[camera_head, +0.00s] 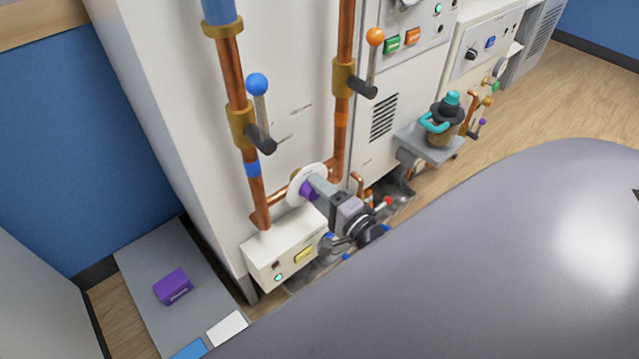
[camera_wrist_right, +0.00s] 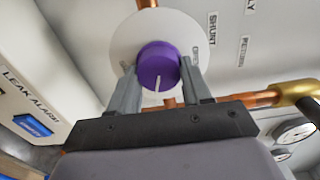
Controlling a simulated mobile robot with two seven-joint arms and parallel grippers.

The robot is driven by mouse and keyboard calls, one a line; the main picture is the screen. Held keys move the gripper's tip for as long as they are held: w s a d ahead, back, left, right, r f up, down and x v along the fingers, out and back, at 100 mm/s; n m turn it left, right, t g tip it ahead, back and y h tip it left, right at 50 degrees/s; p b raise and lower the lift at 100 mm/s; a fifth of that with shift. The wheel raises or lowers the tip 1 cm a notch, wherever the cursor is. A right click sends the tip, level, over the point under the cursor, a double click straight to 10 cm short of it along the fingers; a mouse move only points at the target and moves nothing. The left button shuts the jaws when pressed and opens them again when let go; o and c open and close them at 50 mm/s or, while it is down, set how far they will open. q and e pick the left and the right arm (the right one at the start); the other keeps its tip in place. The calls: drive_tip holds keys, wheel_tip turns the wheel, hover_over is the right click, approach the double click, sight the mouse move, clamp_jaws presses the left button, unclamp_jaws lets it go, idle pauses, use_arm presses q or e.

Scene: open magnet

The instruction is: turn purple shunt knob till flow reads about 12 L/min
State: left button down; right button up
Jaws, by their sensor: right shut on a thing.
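The purple shunt knob (camera_wrist_right: 158,65) sits in front of a round white dial plate (camera_wrist_right: 190,32) in the right wrist view, with a pale line on its face pointing down. My right gripper (camera_wrist_right: 160,80) has one finger on each side of the knob and is shut on it. In the head view the knob (camera_head: 308,190) shows partly behind my right gripper (camera_head: 318,190), before the white dial plate (camera_head: 296,183). The dial's marks are mostly hidden, and I cannot read a flow value. My left gripper is not in view.
Copper pipes with a blue-ball lever (camera_head: 257,86) and an orange-ball lever (camera_head: 374,38) rise above the knob. A white leak alarm box (camera_head: 285,245) stands close below. Two small gauges (camera_wrist_right: 294,131) show at right in the wrist view. A purple block (camera_head: 173,287) lies at lower left.

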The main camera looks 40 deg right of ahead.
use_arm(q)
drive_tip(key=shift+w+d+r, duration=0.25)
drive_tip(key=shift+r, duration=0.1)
use_arm(e)
drive_tip(key=shift+f+m, duration=0.1)
drive_tip(key=shift+m, duration=0.7)
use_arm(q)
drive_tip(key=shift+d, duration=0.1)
use_arm(e)
drive_tip(key=o, duration=1.1)
drive_tip(key=shift+c, duration=0.2)
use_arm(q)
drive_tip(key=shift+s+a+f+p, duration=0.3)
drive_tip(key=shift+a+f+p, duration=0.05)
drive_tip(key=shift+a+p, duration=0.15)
use_arm(e)
drive_tip(key=s, duration=0.7)
drive_tip(key=shift+d, duration=0.25)
